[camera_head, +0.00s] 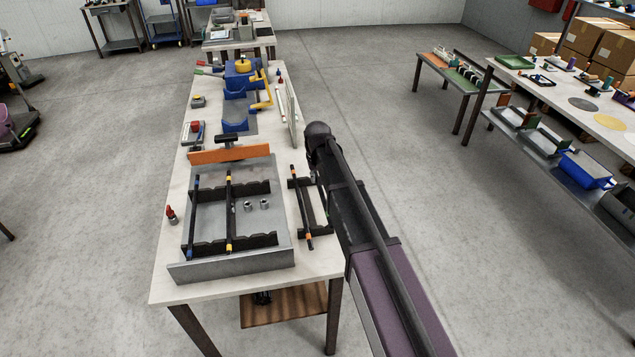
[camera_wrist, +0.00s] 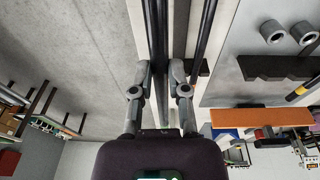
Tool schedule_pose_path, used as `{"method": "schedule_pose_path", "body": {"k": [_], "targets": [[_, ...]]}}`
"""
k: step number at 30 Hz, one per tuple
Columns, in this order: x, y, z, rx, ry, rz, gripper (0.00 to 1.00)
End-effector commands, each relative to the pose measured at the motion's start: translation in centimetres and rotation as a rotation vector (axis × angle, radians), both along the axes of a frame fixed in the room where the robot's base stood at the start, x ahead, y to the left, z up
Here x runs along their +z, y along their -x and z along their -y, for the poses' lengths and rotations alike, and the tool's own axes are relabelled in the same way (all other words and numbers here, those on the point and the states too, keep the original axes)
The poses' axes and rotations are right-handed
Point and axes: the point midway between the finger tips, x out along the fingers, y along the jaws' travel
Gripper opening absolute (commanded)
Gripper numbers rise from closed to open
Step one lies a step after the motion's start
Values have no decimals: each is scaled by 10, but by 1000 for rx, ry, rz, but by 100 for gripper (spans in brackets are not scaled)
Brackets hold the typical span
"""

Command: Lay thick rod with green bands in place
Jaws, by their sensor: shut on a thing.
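My gripper (camera_wrist: 160,70) is shut on a thick dark rod (camera_wrist: 156,28), which runs lengthwise between the two fingers in the wrist view. Its bands cannot be made out there. In the head view my arm hides the gripper and most of this rod, at the table's right edge. The grey metal tray (camera_head: 190,268) holds two dark notched bars (camera_head: 212,247). A rod with blue bands (camera_head: 193,210) and a rod with yellow bands (camera_head: 229,205) lie across them. A rod with orange bands (camera_head: 301,210) lies on a small dark rack (camera_head: 320,234) beside the tray.
Two metal rings (camera_head: 264,204) stand in the tray's right part. An orange board (camera_head: 228,155) stands along its far edge, and a red-topped bottle (camera_head: 171,214) is left of it. Blue fixtures (camera_head: 236,118) crowd the table farther back. Floor is clear right of the table.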

Motion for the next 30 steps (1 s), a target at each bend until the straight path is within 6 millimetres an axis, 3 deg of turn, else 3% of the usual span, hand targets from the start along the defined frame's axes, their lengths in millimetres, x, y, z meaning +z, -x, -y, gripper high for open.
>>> {"method": "schedule_pose_path", "body": {"k": [17,30], "targets": [[-4,0,-1,2,-1,0,0],[-31,0,-1,3,0,0,0]]}}
